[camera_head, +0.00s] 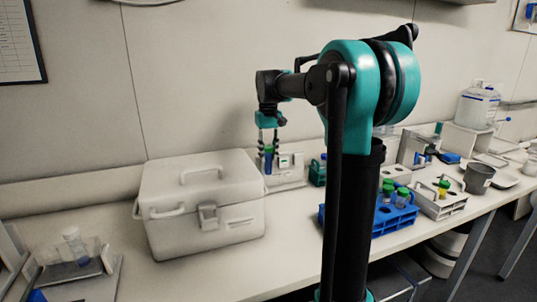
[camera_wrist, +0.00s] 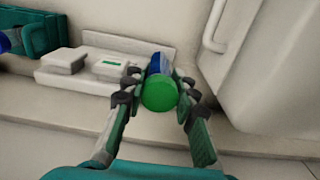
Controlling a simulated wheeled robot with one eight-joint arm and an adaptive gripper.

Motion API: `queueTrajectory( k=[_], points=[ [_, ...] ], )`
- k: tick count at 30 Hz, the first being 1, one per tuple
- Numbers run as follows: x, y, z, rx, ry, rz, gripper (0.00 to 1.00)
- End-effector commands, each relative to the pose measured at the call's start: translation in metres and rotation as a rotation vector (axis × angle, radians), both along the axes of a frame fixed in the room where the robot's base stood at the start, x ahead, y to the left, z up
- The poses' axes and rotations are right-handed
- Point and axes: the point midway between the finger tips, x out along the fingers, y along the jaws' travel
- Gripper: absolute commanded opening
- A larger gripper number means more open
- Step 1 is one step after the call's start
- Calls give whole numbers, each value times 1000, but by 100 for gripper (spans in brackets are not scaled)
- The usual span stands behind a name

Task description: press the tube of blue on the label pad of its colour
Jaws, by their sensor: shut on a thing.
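A tube with a green cap and blue contents (camera_wrist: 160,65) is held between the fingers of my gripper (camera_wrist: 154,88). In the head view the same tube (camera_head: 268,160) hangs roughly upright below my gripper (camera_head: 268,142), right of the cooler box. My gripper is shut on it near the cap. A pale label station (camera_wrist: 85,82) lies just beyond the tube, with a white pad bearing a green label (camera_wrist: 111,65) and a plain pale block (camera_wrist: 64,60) beside it. It also shows in the head view (camera_head: 288,180). I cannot tell whether the tube touches the station.
A white cooler box (camera_head: 205,207) stands close on the left. A teal holder (camera_head: 318,175) is right of the station. A blue rack (camera_head: 394,220) and a white rack (camera_head: 440,207) hold capped tubes farther right. A grey cup (camera_head: 479,180) stands beyond.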

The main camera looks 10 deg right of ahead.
Motion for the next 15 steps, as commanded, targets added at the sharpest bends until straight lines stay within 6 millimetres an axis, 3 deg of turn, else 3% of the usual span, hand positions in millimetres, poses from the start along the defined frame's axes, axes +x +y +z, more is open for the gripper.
queueTrajectory(
  k=[15],
  points=[
    [-9, -2, 0, 0, -1, 0, 0]
  ],
)
